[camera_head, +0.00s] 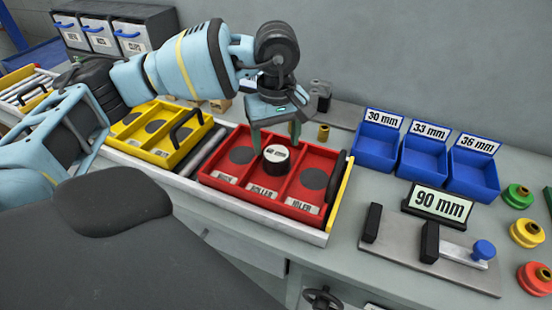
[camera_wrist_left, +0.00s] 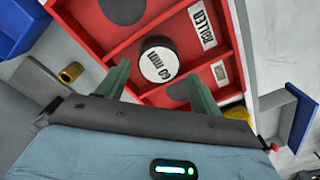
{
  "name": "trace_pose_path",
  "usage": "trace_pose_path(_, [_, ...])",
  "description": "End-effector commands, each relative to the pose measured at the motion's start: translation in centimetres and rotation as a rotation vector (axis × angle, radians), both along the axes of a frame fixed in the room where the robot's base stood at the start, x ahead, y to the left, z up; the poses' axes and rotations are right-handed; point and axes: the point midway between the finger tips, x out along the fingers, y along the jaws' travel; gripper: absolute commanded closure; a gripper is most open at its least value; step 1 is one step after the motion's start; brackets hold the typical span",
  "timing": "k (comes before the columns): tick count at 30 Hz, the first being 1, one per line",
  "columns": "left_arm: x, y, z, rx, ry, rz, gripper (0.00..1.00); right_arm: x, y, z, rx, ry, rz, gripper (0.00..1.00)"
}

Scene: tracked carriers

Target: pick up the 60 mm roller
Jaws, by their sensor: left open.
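The 60 mm roller (camera_head: 275,164) is a dark cylinder with a white top marked "60 mm". It stands upright in the middle compartment, labelled ROLLER, of the red tray (camera_head: 318,153). My left gripper (camera_head: 276,136) is open just above and behind the roller, pointing down. In the left wrist view the roller (camera_wrist_left: 158,62) shows between and beyond the two green fingers of the gripper (camera_wrist_left: 157,74), with no visible contact. The red tray (camera_wrist_left: 95,45) fills the upper middle there. My right gripper is not in view.
A yellow tray (camera_head: 165,158) with a handle lies left of the red tray. Blue bins (camera_head: 376,140) marked 30, 33 and 36 mm stand right. A grey fixture (camera_head: 400,244) with a 90 mm sign (camera_head: 438,203) is in front of them. Coloured spools line the right edge.

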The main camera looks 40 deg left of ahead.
Motion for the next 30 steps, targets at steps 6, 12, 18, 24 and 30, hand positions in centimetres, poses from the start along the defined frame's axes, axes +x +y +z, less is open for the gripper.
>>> trace_pose_path(6, [0.0, 0.1, -3.0, 0.001, 0.001, 0.002, 0.35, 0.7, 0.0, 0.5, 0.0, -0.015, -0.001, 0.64])
trace_pose_path(12, [0.0, 0.1, -3.9, -0.001, 0.001, 0.002, 0.35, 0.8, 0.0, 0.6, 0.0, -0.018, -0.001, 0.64])
trace_pose_path(18, [0.0, 0.1, -3.9, -0.001, 0.001, 0.002, 0.4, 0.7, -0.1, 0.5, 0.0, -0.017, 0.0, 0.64])
trace_pose_path(24, [0.0, 0.1, -3.9, -0.001, 0.001, 0.002, 0.66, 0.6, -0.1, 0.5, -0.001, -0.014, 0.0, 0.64])
trace_pose_path(30, [0.0, 0.1, -3.8, -0.001, -0.001, 0.002, 0.77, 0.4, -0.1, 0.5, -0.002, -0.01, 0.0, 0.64])
